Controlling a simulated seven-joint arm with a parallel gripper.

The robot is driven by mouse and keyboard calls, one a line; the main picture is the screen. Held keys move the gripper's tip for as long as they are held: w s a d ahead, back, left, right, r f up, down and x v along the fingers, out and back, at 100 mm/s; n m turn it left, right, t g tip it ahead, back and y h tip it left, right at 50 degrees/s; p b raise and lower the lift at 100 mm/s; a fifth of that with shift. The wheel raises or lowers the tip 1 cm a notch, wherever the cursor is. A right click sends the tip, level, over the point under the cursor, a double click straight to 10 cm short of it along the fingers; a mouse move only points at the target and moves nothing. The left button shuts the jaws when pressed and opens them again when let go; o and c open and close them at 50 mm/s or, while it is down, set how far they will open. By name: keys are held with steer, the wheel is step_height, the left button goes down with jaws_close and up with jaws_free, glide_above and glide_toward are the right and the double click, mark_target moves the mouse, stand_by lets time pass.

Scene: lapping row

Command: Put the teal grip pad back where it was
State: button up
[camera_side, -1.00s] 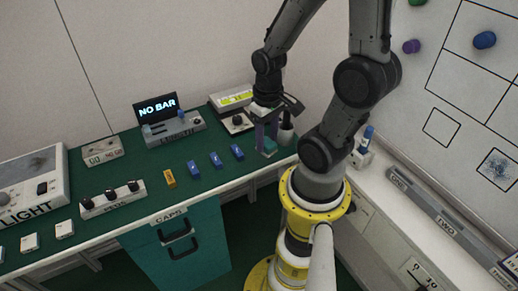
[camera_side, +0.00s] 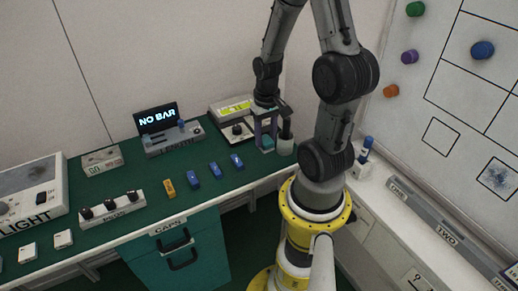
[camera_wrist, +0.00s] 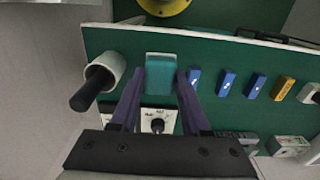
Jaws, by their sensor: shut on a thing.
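The teal grip pad (camera_side: 267,144) is between the two purple fingers of my gripper (camera_side: 266,139), over the right end of the green bench. In the wrist view the pad (camera_wrist: 160,75) is a teal block with a paler top edge, held between the fingertips of my gripper (camera_wrist: 160,82). My gripper is shut on it. I cannot tell whether the pad's underside touches the bench.
A white cup with a black handle (camera_wrist: 105,70) stands close beside the pad. A white box with a black knob (camera_wrist: 157,122) lies behind. Several blue blocks (camera_side: 215,170) and an orange block (camera_side: 169,188) lie left on the green bench (camera_side: 240,186).

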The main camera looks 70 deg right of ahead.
steer(key=w+d+f, duration=0.1)
steer(key=f, duration=0.2)
steer(key=w+d+f, duration=0.1)
steer(key=shift+w+d+f, duration=0.4)
steer(key=shift+f, duration=0.8)
steer(key=shift+w+d+f, duration=0.1)
steer(key=shift+f, duration=0.8)
steer(key=shift+f, duration=0.2)
steer(key=o, duration=1.2)
steer(key=shift+r, duration=0.1)
